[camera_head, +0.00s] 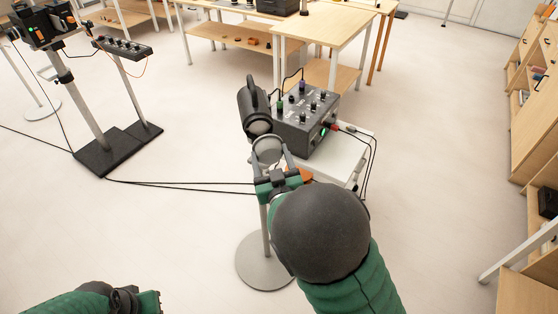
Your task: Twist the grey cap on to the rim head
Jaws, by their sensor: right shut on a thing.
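The rim head is a black cylinder with a handle (252,104), with its round end facing me, beside a grey control box. The grey cap (267,149) is a light grey disc just below that end. My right gripper (268,160) is shut on the cap, with a finger at each side. The cap is close to the rim head; I cannot tell whether they touch. My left gripper (152,302) is at the bottom left edge, partly cut off and away from these things. Its fingers do not show clearly.
The control box (306,117) with knobs and cables sits on a small white table (338,160). A pole stands on a round grey base (264,262) under my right gripper. Wooden tables (325,25) stand behind. Cables cross the floor at left; the floor there is mostly open.

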